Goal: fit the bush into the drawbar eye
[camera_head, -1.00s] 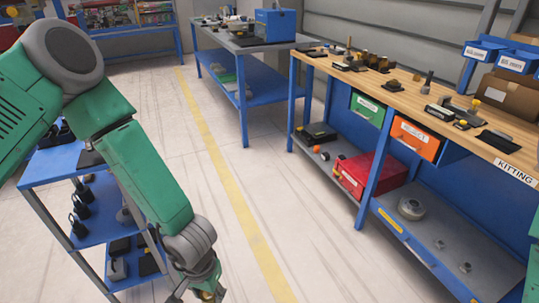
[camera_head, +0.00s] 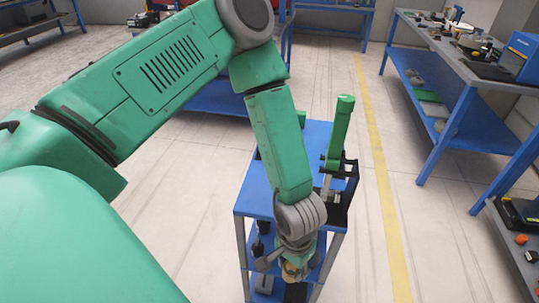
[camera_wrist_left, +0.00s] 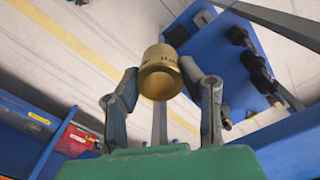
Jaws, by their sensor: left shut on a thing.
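The bush (camera_wrist_left: 160,74) is a short gold-coloured hollow cylinder. In the left wrist view it sits between the fingertips of my left gripper (camera_wrist_left: 159,88), which is shut on it. In the head view, my left gripper (camera_head: 289,262) hangs at the front of a blue cart, and a little of the gold bush (camera_head: 291,272) shows below it. The fingers partly hide the bush there. I cannot pick out the drawbar eye in these views. My right gripper is not in view.
The blue cart (camera_head: 250,192) has a tall green handle (camera_head: 340,132) upright in a black holder (camera_head: 343,192). Dark parts stand on its lower shelves. A grey-topped bench (camera_head: 432,40) stands at the right. Open floor (camera_head: 375,225) with a yellow line lies between.

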